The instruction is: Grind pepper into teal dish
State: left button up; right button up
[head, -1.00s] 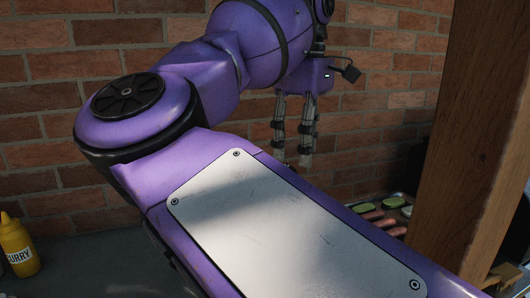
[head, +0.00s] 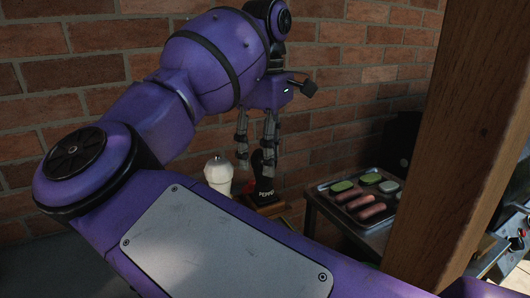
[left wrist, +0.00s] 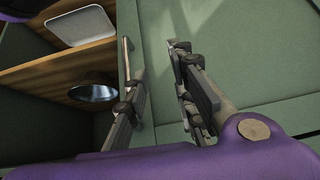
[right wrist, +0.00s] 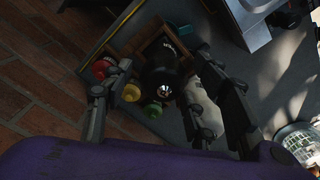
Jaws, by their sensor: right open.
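The black pepper mill (head: 265,184), with "PEPPER" lettering, stands in a wooden caddy (head: 268,208) in the head view. My right gripper (head: 256,168) points down just above it, open. In the right wrist view the mill (right wrist: 162,66) shows from above, between and beyond the open fingers (right wrist: 160,78); I see no grip on it. A small teal patch (right wrist: 179,28) beyond the caddy may be the teal dish; I cannot tell. My left gripper (left wrist: 152,45) is open and empty in the left wrist view, by green panels.
Red, yellow and green bottle tops (right wrist: 131,92) crowd the mill.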

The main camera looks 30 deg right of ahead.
jog(key=shift+c, duration=0.9)
jog(key=c, duration=0.8)
jog(key=shift+c, duration=0.6)
jog(key=shift+n, duration=0.4)
